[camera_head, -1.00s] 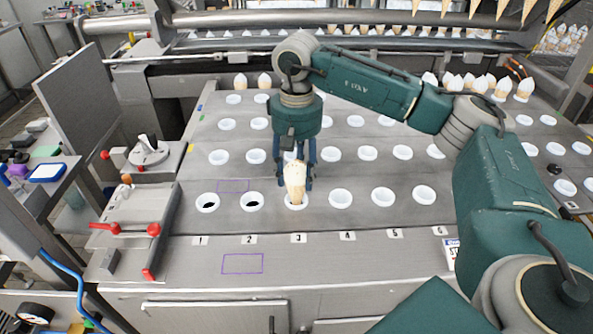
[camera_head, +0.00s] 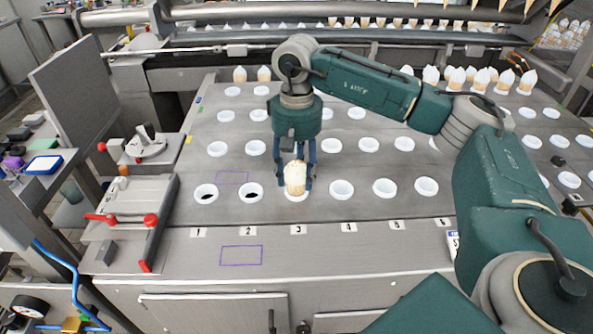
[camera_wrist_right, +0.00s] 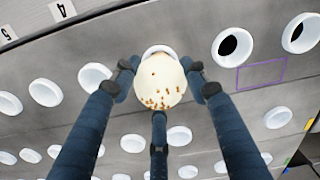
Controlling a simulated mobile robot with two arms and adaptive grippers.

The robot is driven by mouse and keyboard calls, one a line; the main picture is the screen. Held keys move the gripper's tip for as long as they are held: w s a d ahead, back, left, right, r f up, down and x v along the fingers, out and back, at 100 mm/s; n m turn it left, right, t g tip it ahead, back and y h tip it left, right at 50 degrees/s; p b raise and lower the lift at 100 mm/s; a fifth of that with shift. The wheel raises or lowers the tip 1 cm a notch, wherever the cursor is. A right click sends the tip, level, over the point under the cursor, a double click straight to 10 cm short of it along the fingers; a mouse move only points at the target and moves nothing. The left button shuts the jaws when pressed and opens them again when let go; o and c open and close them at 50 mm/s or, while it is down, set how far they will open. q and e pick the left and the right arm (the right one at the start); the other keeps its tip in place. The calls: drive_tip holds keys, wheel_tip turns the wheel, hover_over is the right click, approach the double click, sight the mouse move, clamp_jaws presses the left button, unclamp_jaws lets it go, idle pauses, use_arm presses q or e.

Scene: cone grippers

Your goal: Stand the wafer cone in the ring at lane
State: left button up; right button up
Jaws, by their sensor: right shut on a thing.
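The wafer cone (camera_head: 295,177) is tan with a pale, nut-specked top and stands about upright at the white ring (camera_head: 297,197) above label 3. Its lower part is hidden and seems to be inside the ring. My right gripper (camera_head: 296,182) is shut on the cone from above, with fingers on both sides. In the right wrist view the cone's round top (camera_wrist_right: 160,82) sits between the fingers, with the ring's rim (camera_wrist_right: 157,50) just behind it. My left gripper is not in view.
Rings 1 (camera_head: 206,193) and 2 (camera_head: 251,192) show dark holes; ring 4 (camera_head: 341,189) is a white cup beside the cone. More rings fill the rows behind. White-topped cones (camera_head: 457,78) stand at the back. A red-handled fixture (camera_head: 120,219) is at left.

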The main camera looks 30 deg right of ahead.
drive_tip(key=shift+f, duration=0.3)
drive_tip(key=o, duration=0.8)
drive_tip(key=shift+o, duration=0.2)
wheel_tip(320, 180, up, 12)
